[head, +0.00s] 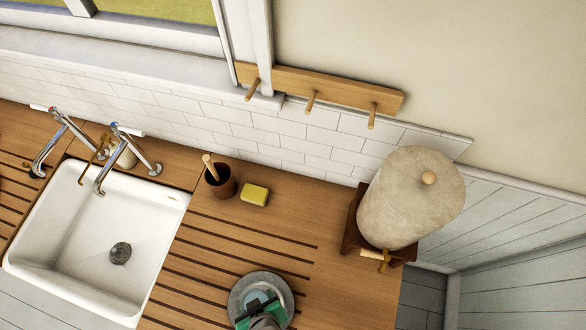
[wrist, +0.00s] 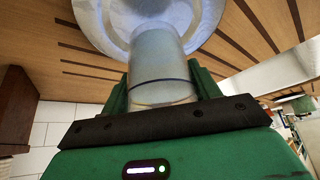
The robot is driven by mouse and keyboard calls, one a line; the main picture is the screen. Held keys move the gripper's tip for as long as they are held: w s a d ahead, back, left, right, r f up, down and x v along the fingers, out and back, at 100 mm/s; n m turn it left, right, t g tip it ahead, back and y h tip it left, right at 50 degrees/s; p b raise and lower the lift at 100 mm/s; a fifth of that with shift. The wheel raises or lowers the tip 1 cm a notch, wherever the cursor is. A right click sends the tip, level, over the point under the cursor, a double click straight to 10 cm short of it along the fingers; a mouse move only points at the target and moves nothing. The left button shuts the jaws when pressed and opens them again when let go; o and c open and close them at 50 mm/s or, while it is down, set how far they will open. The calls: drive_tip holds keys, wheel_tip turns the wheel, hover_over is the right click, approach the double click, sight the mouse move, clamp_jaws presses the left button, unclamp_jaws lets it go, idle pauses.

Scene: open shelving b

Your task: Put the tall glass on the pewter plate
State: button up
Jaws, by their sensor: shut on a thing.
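The tall glass (wrist: 158,62), clear and bluish, stands between the green fingers of my gripper (wrist: 160,88) in the wrist view, and the gripper is shut on it. In the head view the glass (head: 257,297) shows as a pale blue patch at the bottom centre, partly hidden by my gripper (head: 258,309). The pewter plate (head: 238,296) is a round grey disc on the wooden counter, around the glass as seen from above. In the wrist view the plate (wrist: 208,14) shows just past the far end of the glass. I cannot tell whether the glass touches the plate.
A white sink (head: 60,235) with taps (head: 130,145) is at the left. A brown pot (head: 220,182) with a wooden handle and a yellow sponge (head: 255,194) are behind the plate. A large beige, knobbed object (head: 408,200) on a wooden stand is at the right. The counter (head: 340,290) right of the plate is clear.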

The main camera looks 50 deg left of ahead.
drive_tip(key=shift+f, duration=1.7)
drive_tip(key=shift+f, duration=0.2)
drive_tip(key=o, duration=1.4)
drive_tip(key=shift+c, duration=0.2)
drive_tip(key=v, duration=1.2)
drive_tip(key=shift+r, duration=0.2)
